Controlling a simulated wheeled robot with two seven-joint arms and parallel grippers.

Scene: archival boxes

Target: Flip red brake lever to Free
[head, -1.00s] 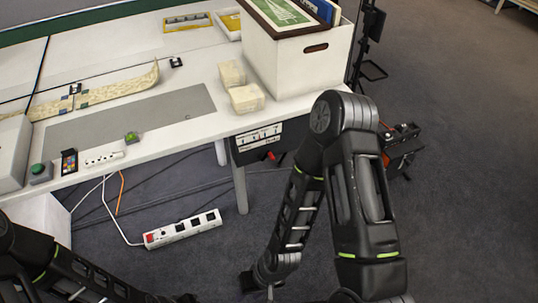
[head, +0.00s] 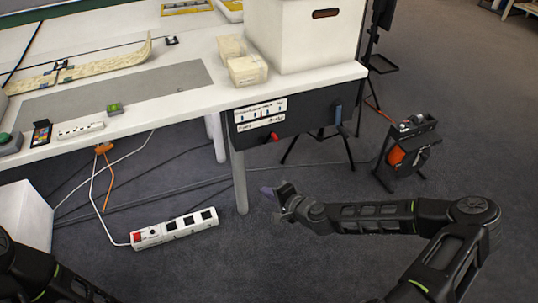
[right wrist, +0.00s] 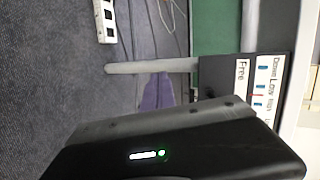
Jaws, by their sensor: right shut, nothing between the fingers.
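The red brake lever (head: 273,136) sticks out low on the front of a dark control panel (head: 300,126) under the table's right end. White labels on the panel (right wrist: 223,78) show in the right wrist view, one reading "Free". The red lever is not visible there. My right gripper (head: 274,194) is shut and empty, below the panel and apart from the lever in the head view. Its purplish fingertips (right wrist: 157,93) show in the right wrist view, beyond the dark wrist housing. My left gripper is out of view; only its arm shows at lower left.
A blue lever (head: 338,114) sits at the panel's right end. A table leg (head: 238,180) stands left of my right gripper. A power strip (head: 174,229) lies on the floor with cables. A black stand holding an orange item (head: 396,155) is at right.

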